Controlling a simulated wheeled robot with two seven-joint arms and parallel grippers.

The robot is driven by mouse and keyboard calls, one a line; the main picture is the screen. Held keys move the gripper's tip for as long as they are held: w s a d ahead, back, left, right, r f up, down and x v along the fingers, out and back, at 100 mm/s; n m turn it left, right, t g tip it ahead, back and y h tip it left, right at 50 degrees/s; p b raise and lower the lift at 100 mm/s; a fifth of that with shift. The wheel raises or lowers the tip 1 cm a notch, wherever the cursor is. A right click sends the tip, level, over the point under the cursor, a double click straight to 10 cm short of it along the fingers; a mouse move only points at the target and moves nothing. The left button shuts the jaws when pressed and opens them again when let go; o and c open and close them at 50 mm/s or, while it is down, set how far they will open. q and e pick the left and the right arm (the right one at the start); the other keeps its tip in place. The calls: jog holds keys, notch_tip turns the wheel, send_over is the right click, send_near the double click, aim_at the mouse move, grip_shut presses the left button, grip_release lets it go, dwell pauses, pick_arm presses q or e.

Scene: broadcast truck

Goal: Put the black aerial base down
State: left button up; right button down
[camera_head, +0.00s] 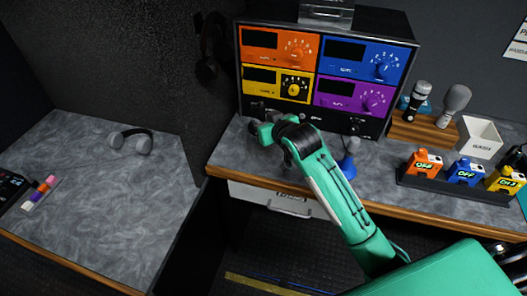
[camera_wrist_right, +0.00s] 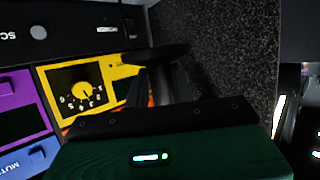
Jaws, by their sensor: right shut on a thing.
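My right gripper (camera_head: 268,132) reaches in front of the radio rack, low over the grey counter. In the right wrist view its dark fingers (camera_wrist_right: 158,88) are shut on a dark, wide-topped thing (camera_wrist_right: 170,54), which I take for the black aerial base. Its outline is hard to make out against the dark wall. In the head view the arm and wrist mostly hide it, and I cannot tell whether it touches the counter. My left gripper is in neither view.
The rack (camera_head: 330,122) has orange, blue, yellow and purple units. A blue cone-shaped thing (camera_head: 347,167) stands right of my wrist. Microphones in a wooden stand (camera_head: 408,130), a white bin (camera_head: 480,138) and a tray of packs (camera_head: 455,188) are further right. Headphones (camera_head: 133,140) lie on the left counter.

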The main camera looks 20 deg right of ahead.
aim_at(264, 160)
notch_tip(264, 160, down, 12)
jog(key=shift+f+p, duration=0.2)
jog(key=shift+p, duration=0.25)
jog(key=shift+f, duration=0.15)
jog(key=c, duration=1.2)
grip_release()
jog(key=b+v, duration=0.1)
jog(key=v, duration=1.1)
